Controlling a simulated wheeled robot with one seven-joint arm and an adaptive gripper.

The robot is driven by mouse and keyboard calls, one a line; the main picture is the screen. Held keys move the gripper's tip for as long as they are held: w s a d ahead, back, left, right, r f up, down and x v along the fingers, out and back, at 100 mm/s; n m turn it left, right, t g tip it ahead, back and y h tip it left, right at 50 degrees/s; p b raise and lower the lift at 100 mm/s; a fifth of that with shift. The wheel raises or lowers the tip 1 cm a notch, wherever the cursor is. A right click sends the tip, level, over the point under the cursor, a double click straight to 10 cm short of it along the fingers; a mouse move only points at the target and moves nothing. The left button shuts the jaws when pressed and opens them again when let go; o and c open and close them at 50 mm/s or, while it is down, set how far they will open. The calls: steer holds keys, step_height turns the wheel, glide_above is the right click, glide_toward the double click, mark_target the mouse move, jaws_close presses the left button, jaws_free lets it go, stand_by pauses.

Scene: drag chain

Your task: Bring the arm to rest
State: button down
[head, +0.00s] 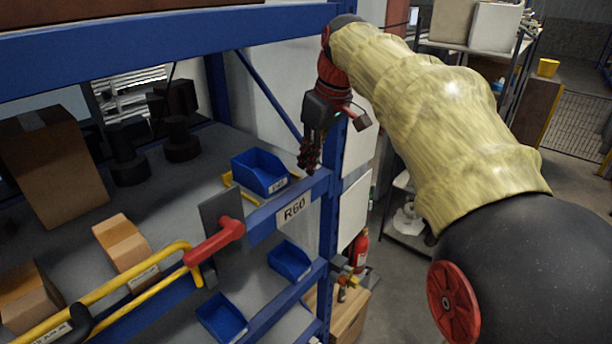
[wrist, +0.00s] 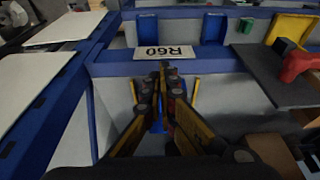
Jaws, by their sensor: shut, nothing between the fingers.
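My gripper (head: 309,166) hangs from the end of my arm, pointing down, at the right end of the blue shelf rack. In the head view it is just in front of the rack's corner post, beside the blue bin (head: 259,172) on the upper shelf. In the wrist view my gripper (wrist: 164,70) has its two fingers together and empty, with the R60 label (wrist: 163,52) just beyond the tips. My arm, in a yellowish sleeve, reaches in from the right of the head view. I cannot tell whether the fingers touch the rack.
The rack's blue beam (head: 262,228) carries the R60 label. A red handle (head: 214,241) and a yellow rail (head: 130,287) stick out at its front. Boxes (head: 52,165) and dark parts stand on the shelf. Open floor shows at right.

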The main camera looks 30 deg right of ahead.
steer(key=s+a+f+m+b, duration=0.1)
steer(key=s+a+f+b, duration=0.3)
steer(key=f, duration=1)
steer(key=s+a+f+m+t+b, duration=0.1)
steer(key=s+a+f+b, duration=0.4)
steer(key=s+f+b, duration=0.6)
steer(key=s+a+f+m+t+h+b, duration=0.1)
steer(key=s+a+f+b, duration=0.3)
steer(key=f, duration=1.4)
steer(key=shift+s+a+m+b, duration=0.15)
steer(key=shift+s+m+b, duration=0.45)
steer(key=shift+s+b, duration=2.1)
steer(key=shift+w+b, duration=1)
steer(key=shift+w, duration=0.05)
